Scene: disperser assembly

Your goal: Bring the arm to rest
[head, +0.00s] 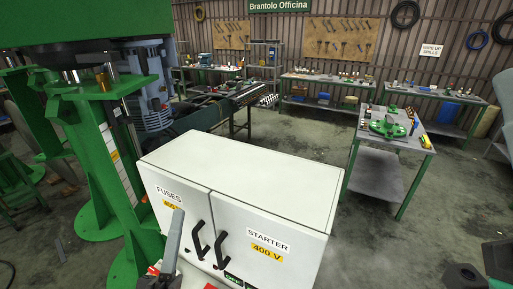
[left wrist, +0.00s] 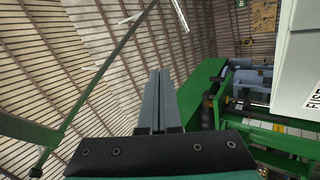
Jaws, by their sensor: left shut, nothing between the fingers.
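My left gripper (head: 175,222) stands upright at the bottom of the head view, in front of the white cabinet's left door. In the left wrist view its two grey fingers (left wrist: 159,74) lie side by side, closed with nothing between them. The fingers point up toward the ribbed wall in that view. The rest of my left arm is mostly out of the head view. My right gripper is not recognisable in either view.
The white cabinet (head: 245,180), with FUSES and STARTER labels and black handles, stands close to my left gripper. A green machine frame (head: 118,165) is at the left. A green-legged table (head: 375,184) stands right. Open floor lies right of the cabinet.

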